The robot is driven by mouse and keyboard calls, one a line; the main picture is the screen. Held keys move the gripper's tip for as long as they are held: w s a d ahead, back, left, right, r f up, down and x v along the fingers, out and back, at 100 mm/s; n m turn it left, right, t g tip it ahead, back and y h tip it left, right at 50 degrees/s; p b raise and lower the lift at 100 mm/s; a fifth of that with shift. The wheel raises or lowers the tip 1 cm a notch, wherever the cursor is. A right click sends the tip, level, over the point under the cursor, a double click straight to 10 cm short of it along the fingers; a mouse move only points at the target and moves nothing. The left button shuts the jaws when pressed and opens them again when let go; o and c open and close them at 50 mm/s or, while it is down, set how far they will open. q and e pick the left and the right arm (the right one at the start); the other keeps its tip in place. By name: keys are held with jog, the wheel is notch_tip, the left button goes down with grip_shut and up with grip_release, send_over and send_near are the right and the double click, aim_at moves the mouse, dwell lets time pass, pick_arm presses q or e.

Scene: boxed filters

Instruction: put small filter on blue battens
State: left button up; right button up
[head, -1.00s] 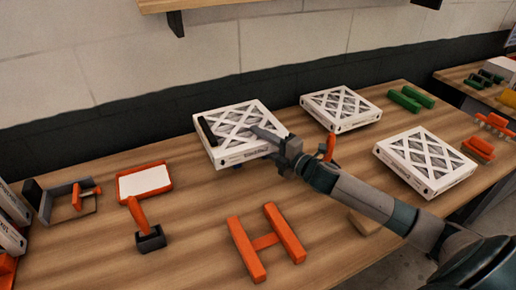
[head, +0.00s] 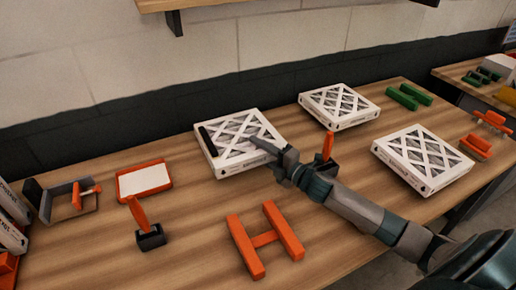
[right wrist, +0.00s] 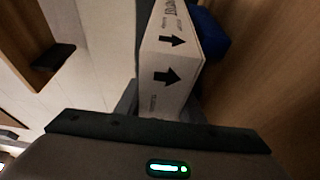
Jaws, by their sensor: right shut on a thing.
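A white-framed filter with a lattice top (head: 228,150) is at the back middle of the table in the head view. My right gripper (head: 266,148) is shut on its right side, one finger lying over the top. The right wrist view shows the filter's white printed side with black arrows (right wrist: 170,60) between the fingers. A blue piece, seemingly a batten (right wrist: 213,38), shows beside and below the filter there. In the head view the battens are hidden under the filter; whether it rests fully on them I cannot tell. My left gripper is out of view.
Other filters lie at the back (head: 339,105) and right (head: 423,160). Green battens (head: 409,97) lie at the far right. An orange H-shaped stand (head: 265,239), an orange-rimmed tray (head: 145,181) and orange-handled tools occupy the front and left. Bare wood lies between them.

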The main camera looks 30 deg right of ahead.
jog(key=shift+f, duration=0.35)
jog(key=shift+f+b, duration=0.2)
jog(key=shift+b, duration=0.2)
jog(key=o, duration=1.1)
